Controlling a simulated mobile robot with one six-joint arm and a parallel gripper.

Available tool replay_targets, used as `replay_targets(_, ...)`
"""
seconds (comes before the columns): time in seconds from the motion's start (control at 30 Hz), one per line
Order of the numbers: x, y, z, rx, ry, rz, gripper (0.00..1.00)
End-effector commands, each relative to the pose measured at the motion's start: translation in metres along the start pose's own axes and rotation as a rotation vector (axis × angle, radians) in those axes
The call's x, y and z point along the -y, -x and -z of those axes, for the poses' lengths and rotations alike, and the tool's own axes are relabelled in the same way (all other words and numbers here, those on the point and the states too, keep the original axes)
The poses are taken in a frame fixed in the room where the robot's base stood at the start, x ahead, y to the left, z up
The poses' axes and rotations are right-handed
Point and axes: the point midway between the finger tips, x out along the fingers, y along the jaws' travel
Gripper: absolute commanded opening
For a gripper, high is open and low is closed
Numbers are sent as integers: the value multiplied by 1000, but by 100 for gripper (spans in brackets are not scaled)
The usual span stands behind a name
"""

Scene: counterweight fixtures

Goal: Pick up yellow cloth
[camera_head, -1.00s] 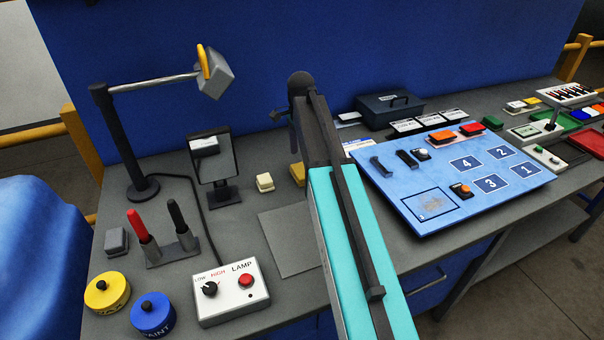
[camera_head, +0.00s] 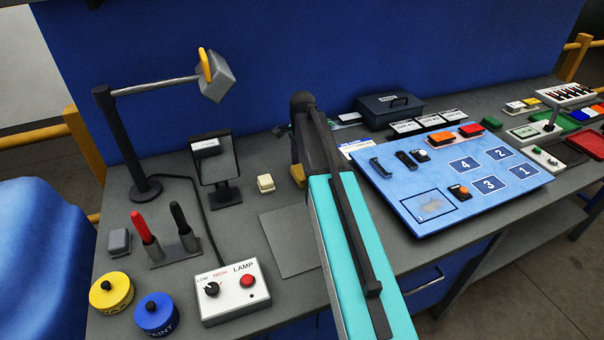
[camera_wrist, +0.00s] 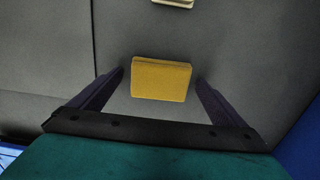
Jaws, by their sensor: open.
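The yellow cloth (camera_wrist: 161,79) is a small folded block lying on the grey bench top. In the wrist view it lies between and just beyond the two spread fingers of my gripper (camera_wrist: 160,82), with a gap on each side. In the head view only part of the cloth (camera_head: 298,173) shows, left of my arm, which hides the rest. My gripper is open and empty. In the head view it is mostly hidden behind my arm.
A cream block (camera_head: 265,184) lies left of the cloth. A mirror on a stand (camera_head: 215,170) is farther left. A blue panel (camera_head: 465,175) with numbered squares lies to the right. A dark case (camera_head: 390,110) stands behind. A grey sheet (camera_head: 290,240) lies in front.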

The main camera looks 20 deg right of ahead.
Motion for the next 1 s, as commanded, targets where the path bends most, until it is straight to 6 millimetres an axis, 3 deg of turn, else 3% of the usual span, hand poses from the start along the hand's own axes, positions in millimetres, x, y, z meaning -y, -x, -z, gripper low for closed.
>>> replay_targets(0.63, 0, -3, 1, 0, -1, 0, 95)
replay_targets(0.9, 0, -3, 1, 0, -1, 0, 51)
replay_targets(1.0, 0, -3, 1, 0, -1, 0, 51)
